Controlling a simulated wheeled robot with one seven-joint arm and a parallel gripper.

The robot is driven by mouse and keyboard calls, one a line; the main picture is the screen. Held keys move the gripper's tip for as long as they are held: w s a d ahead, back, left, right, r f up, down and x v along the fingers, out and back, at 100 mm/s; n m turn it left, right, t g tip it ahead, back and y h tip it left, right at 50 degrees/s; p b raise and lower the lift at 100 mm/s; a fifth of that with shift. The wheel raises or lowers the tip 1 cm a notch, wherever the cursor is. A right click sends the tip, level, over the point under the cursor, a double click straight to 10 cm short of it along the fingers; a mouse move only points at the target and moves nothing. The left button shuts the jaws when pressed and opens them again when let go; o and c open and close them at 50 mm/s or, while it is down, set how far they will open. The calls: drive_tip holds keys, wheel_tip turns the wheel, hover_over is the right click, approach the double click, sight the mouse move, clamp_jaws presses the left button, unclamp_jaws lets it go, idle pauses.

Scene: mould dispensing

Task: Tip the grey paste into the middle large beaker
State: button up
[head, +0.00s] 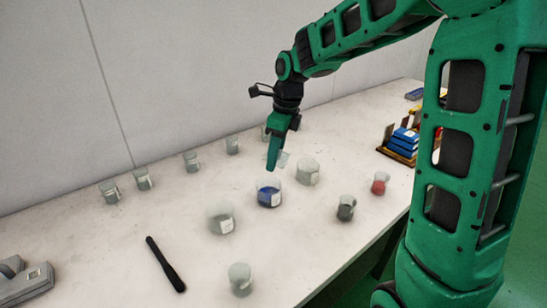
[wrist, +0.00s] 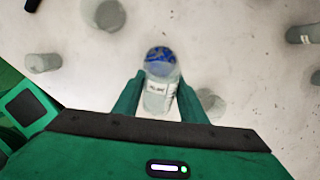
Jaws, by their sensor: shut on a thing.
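My gripper (head: 275,158) is shut on a small clear beaker (head: 282,160), held above the middle large beaker (head: 269,196). The held beaker also shows between the fingers in the wrist view (wrist: 158,97), with a white label; it looks tilted. The middle large beaker stands upright with blue contents. Blue shows at the far end of the held beaker in the wrist view; I cannot tell whether it is in it or below it. A small beaker with dark grey contents (head: 346,208) stands on the table to the right, apart from my gripper.
Large beakers stand left (head: 221,218) and right (head: 307,172) of the middle one. A red-filled small beaker (head: 380,184) is at the right. An empty-looking beaker (head: 240,279) is in front, a black stick (head: 165,264) to its left. Several beakers line the back. Blue boxes (head: 403,143) stand far right.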

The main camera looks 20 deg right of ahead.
drive_tip(key=t+y, duration=0.2)
drive_tip(key=y, duration=0.1)
drive_tip(key=shift+d+r, duration=0.1)
drive_tip(key=shift+r, duration=0.1)
drive_tip(key=t+y, duration=0.2)
drive_tip(key=y, duration=0.1)
drive_tip(key=shift+r+t, duration=0.25)
drive_tip(key=shift+t, duration=0.15)
drive_tip(key=t+y, duration=0.1)
drive_tip(key=y, duration=0.1)
drive_tip(key=t+y, duration=0.2)
drive_tip(key=shift+r, duration=0.35)
drive_tip(key=shift+r+t+y, duration=0.25)
drive_tip(key=shift+t+y, duration=0.25)
drive_tip(key=shift+y, duration=0.2)
